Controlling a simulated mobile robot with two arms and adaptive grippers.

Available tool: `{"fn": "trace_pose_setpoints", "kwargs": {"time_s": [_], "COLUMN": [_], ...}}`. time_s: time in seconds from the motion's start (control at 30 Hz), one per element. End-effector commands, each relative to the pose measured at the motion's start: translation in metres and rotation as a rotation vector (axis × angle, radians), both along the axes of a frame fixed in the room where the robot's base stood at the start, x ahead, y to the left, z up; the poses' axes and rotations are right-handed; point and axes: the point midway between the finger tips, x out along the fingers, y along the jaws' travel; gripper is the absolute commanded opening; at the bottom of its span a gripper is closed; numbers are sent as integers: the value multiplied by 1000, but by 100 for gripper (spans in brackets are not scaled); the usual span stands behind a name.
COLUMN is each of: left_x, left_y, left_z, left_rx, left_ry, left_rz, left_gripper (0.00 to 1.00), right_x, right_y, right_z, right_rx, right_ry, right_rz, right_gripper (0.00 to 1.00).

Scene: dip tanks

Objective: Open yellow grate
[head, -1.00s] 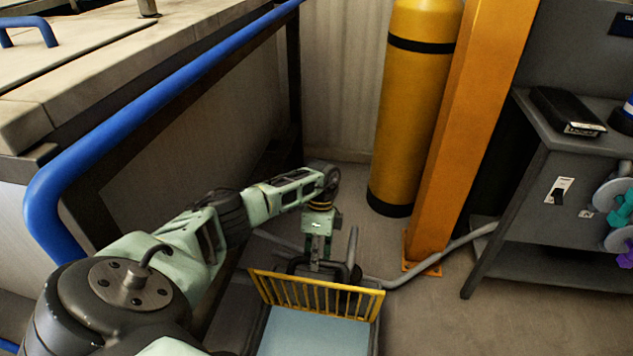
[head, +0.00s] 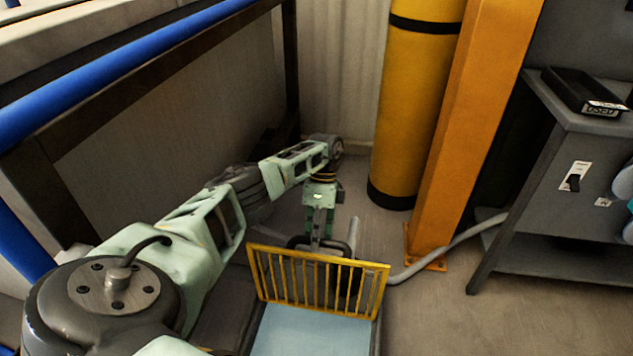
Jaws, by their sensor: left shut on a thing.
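The yellow grate (head: 350,262), a barred panel, stands up at the far edge of a pale blue flat surface (head: 312,335) at the bottom middle of the head view. My left arm reaches in from the left. My left gripper (head: 321,240) points down at the middle of the grate's top bar and is shut on the grate. The fingertips are partly hidden behind the bars, so the exact contact is not clear. My right gripper is not in view.
A yellow cylinder (head: 416,110) and an orange post (head: 475,130) stand behind to the right. A grey pipe (head: 440,257) runs along the floor there. A grey bench (head: 545,165) is at the right. A blue rail (head: 110,75) and dark frame border the left. Floor (head: 425,315) right of the grate is clear.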

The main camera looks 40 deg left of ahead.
Motion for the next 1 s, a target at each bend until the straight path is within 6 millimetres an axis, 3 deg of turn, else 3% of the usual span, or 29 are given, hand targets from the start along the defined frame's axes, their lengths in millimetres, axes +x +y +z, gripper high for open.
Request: {"fn": "trace_pose_setpoints", "kwargs": {"time_s": [0.4, 0.43, 0.63, 1.0], "left_x": [-3, -3, -1, 2], "left_y": [-1, -1, -1, 1], "left_z": [-4, -4, -2, 4], "left_rx": [-3, -3, -3, -3], "left_ry": [8, 8, 5, 2], "left_rz": [0, 0, 1, 2], "left_gripper": [0, 19, 37, 37], "right_x": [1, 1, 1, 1], "right_y": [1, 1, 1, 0], "right_z": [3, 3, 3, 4], "right_rx": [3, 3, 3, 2], "right_ry": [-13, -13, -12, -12], "right_rz": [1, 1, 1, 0], "right_gripper": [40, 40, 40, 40]}}
